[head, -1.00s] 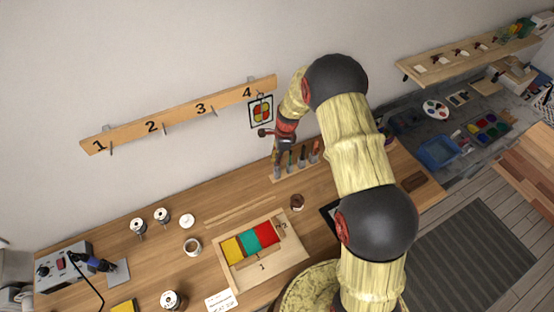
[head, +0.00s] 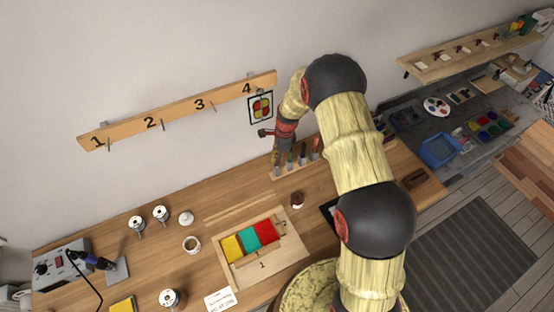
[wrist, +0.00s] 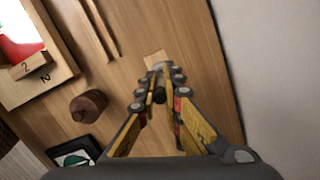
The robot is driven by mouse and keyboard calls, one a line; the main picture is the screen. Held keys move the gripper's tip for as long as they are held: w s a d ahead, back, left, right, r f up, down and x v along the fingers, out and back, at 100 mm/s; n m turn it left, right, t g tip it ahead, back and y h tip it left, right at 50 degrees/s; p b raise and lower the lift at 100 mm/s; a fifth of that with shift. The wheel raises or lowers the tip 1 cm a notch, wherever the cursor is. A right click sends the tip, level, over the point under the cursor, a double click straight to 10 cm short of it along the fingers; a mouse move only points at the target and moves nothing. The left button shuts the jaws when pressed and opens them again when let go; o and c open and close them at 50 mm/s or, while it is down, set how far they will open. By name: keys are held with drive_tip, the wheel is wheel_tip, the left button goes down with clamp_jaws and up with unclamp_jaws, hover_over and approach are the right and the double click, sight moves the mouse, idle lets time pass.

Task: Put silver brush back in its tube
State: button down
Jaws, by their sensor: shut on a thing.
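A tray with yellow, teal and red panes (head: 292,248) lies in front. A numbered hook rail (head: 180,113) with a hanging coloured panel (head: 261,107) is on the wall above. Bare bench lies left of the rack.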

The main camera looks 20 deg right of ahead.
drive_tip(key=c, duration=2)
unclamp_jaws()
drive_tip(key=o, duration=0.4)
drive_tip(key=shift+o, duration=1)
drive_tip(key=shift+r, duration=0.1)
drive_tip(key=shift+r+p, duration=2.2)
drive_tip(key=shift+r, duration=1.2)
